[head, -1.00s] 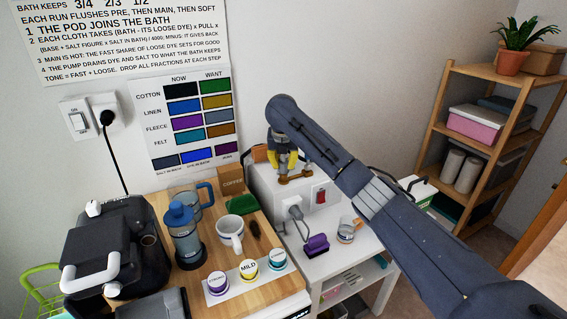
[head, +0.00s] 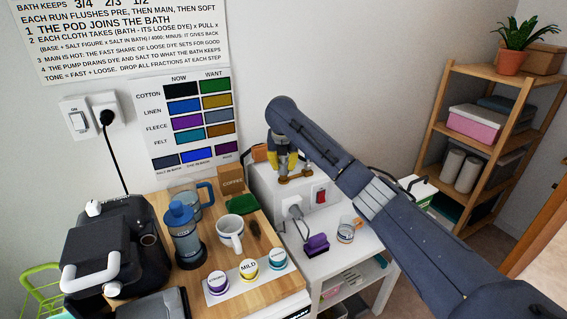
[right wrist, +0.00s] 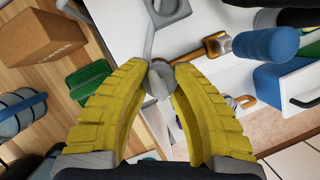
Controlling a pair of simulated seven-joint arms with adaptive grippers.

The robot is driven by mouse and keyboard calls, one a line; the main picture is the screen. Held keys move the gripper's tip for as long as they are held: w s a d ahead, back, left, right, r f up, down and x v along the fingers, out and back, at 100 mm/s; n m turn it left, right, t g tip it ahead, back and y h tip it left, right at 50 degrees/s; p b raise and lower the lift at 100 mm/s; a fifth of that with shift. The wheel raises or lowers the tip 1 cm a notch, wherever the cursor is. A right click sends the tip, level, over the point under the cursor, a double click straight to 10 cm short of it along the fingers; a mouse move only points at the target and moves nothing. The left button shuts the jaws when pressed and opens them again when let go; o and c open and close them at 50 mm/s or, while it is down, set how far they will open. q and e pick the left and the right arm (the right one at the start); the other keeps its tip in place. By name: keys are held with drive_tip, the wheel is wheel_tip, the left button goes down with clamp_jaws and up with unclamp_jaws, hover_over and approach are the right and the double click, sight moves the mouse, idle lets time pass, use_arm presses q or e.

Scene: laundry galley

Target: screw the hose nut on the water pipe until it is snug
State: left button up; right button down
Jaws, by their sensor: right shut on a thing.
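My right gripper (head: 284,167) points down over the white box (head: 319,196) with the red switch, beside brass-coloured fittings (head: 296,179). In the right wrist view, its yellow fingers (right wrist: 160,78) close at the tips on a small grey rounded piece (right wrist: 158,84), which looks like the hose nut. A grey tube-like length (right wrist: 149,38) runs up from that piece. The fingers and arm cover most of the nut and the water pipe, so I cannot tell how far the thread is engaged. My left gripper is in neither view.
A wooden counter to the left holds a coffee box (head: 231,180), a green pad (head: 242,204), a white mug (head: 230,233) and a blue-lidded press (head: 185,240). A purple brush (head: 317,244) and a glass (head: 346,231) stand on the white table. A wooden shelf (head: 480,140) is at right.

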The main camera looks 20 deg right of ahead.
drive_tip(key=shift+f, duration=0.55)
idle(0.4)
drive_tip(key=c, duration=1.8)
unclamp_jaws()
clamp_jaws()
drive_tip(key=m+h, duration=0.1)
drive_tip(key=m, duration=0.2)
drive_tip(key=m+g, duration=0.1)
drive_tip(key=m, duration=0.2)
drive_tip(key=shift+a+m+h, duration=0.1)
drive_tip(key=shift+m+h, duration=0.2)
drive_tip(key=shift+h, duration=0.1)
drive_tip(key=m, duration=0.2)
drive_tip(key=m+g, duration=0.1)
drive_tip(key=m, duration=0.1)
drive_tip(key=shift+w+a+f+g+h, duration=0.1)
drive_tip(key=shift+g+h, duration=0.2)
drive_tip(key=m+g, duration=0.1)
drive_tip(key=m, duration=0.3)
drive_tip(key=shift+m+g, duration=0.4)
drive_tip(key=shift+m, duration=0.3)
